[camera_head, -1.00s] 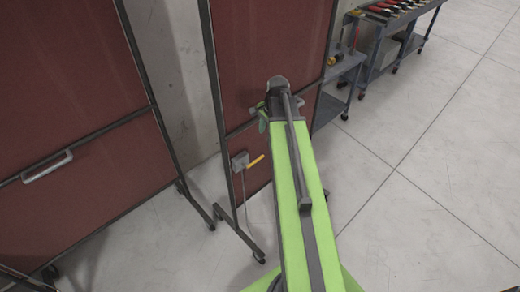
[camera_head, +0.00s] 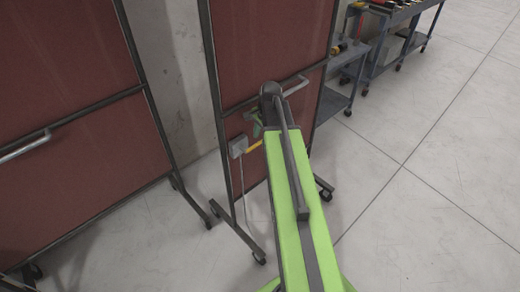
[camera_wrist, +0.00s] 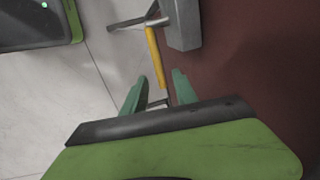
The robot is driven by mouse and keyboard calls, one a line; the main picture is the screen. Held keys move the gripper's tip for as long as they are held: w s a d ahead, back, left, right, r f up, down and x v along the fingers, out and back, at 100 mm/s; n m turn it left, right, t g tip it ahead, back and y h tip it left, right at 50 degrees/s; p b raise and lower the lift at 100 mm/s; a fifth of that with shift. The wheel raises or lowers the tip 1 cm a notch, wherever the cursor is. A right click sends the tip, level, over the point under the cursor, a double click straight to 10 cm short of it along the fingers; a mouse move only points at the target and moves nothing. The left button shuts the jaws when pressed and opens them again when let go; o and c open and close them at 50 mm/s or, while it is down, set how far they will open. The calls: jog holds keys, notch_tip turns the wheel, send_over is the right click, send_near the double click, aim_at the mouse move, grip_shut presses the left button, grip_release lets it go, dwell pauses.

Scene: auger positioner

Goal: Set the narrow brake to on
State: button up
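The narrow red panel (camera_head: 272,50) stands on a dark wheeled frame. On its left side is the brake, a small grey box (camera_head: 238,147) with a yellow lever (camera_head: 253,147). In the wrist view the lever (camera_wrist: 154,52) runs from beside the grey box (camera_wrist: 182,25) toward my gripper (camera_wrist: 160,76). My gripper is open, its two green fingers on either side of the lever's free end in the picture. I cannot tell whether they touch it. In the head view my gripper (camera_head: 256,128) is partly hidden by my arm, close to the lever.
A wider red panel (camera_head: 60,60) with a metal handle (camera_head: 25,147) stands at left. A grey handle (camera_head: 296,86) is on the narrow panel. Tool carts (camera_head: 385,45) stand at the back right. The right floor is clear.

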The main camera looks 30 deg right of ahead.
jog(key=shift+w+f+b, duration=0.2)
jog(key=shift+f+b, duration=0.2)
jog(key=shift+f, duration=0.6)
jog(key=shift+r, duration=0.1)
jog(key=shift+c, duration=0.2)
grip_shut()
